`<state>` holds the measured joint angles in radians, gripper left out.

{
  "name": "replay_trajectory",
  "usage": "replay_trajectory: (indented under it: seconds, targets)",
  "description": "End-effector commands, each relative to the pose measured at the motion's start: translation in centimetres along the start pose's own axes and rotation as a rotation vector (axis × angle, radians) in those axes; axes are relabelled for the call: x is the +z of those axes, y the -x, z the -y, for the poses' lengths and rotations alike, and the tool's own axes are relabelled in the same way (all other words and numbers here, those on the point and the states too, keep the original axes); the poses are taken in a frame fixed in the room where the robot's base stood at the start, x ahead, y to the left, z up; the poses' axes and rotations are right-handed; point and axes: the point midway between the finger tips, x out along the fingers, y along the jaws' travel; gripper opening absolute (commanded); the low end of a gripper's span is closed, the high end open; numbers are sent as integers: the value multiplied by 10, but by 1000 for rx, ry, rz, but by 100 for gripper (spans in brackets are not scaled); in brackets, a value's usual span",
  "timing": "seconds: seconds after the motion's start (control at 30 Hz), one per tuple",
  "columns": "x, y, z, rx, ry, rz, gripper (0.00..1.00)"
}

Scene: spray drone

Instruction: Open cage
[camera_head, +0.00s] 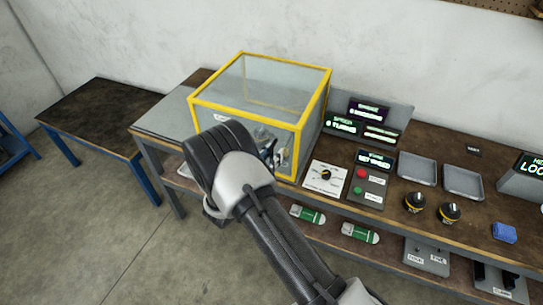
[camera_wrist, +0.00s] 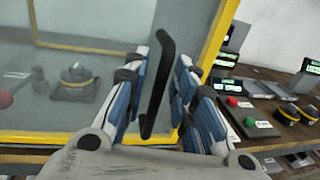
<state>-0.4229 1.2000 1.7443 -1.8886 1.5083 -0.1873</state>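The cage (camera_head: 245,114) is a clear-walled box with a yellow frame on the workbench, and it looks closed. Its near wall and yellow frame (camera_wrist: 210,40) fill much of the wrist view. A black bar handle (camera_wrist: 157,85) stands near the cage's right yellow post. My gripper (camera_wrist: 163,60) is open, with its blue-padded fingers on either side of the handle and gaps visible on both sides. In the head view my gripper (camera_head: 272,153) is at the cage's front right, partly hidden by my wrist.
Inside the cage is a dark device with a knob (camera_wrist: 75,80). Right of the cage are a dial panel (camera_head: 325,178), a red and green button box (camera_head: 368,187), displays, two trays (camera_head: 417,168) and two black-yellow knobs (camera_head: 415,202). A low table (camera_head: 100,115) stands left. Floor in front is clear.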

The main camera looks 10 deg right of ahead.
Motion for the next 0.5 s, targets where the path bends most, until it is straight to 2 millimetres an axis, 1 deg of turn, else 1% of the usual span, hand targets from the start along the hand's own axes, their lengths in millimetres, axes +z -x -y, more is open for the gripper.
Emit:
replay_trajectory:
  seconds: [0.03,0.3,0.5]
  targets:
    - [0,0,0,0,0,0,19]
    - [0,0,0,0,0,0,1]
    - [0,0,0,0,0,0,0]
